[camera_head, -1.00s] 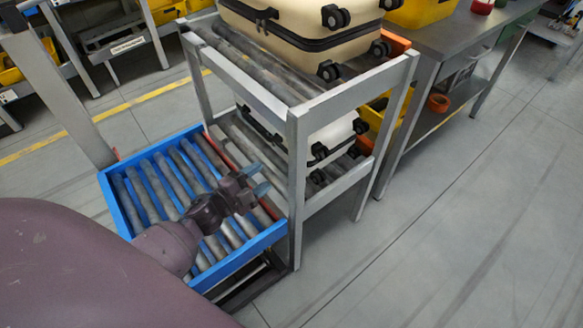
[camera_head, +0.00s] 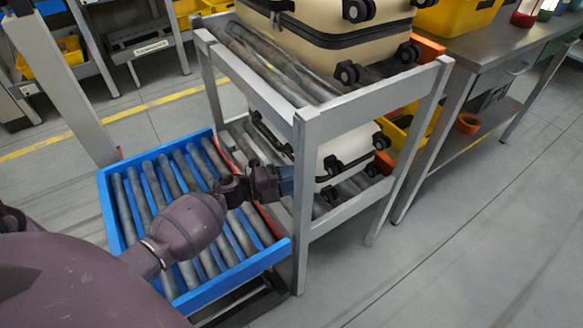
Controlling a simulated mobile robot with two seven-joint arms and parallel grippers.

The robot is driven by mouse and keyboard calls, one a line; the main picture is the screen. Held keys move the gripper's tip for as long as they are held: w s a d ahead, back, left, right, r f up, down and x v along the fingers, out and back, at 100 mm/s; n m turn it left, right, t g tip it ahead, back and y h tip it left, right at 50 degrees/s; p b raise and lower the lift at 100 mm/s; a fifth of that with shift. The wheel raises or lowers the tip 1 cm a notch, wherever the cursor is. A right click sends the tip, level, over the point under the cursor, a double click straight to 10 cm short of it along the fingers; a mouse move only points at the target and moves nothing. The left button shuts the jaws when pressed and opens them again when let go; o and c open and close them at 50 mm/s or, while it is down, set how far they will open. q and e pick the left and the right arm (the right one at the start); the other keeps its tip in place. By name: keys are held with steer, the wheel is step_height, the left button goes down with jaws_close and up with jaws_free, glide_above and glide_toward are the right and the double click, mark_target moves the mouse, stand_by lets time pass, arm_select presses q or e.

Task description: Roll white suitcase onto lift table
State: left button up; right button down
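The white suitcase (camera_head: 350,142) lies flat on the roller lower shelf of the metal rack, its black wheels facing right. The rack's front post hides part of it. The lift table (camera_head: 112,208) is a blue-framed roller bed to the left of the rack, beside the lower shelf. It carries nothing. My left gripper (camera_head: 287,181) reaches over the lift table's right side to the rack's front post, near the suitcase's near left end. Its fingers overlap, so I cannot tell their opening or whether they touch the suitcase. My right gripper is not in view.
A cream suitcase (camera_head: 335,45) lies on the rack's upper shelf, above the white one. The rack's front post (camera_head: 304,215) stands close to my gripper. A red strip (camera_head: 218,143) lies between lift table and shelf. A grey workbench (camera_head: 480,45) stands right. The front right floor is clear.

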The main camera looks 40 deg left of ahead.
mark_target(331, 172)
arm_select(q)
steer(key=b+x, duration=0.1)
steer(key=x, duration=0.9)
steer(key=shift+w+d+b, duration=0.25)
steer(key=shift+b, duration=0.05)
jaws_close()
stand_by(1.2)
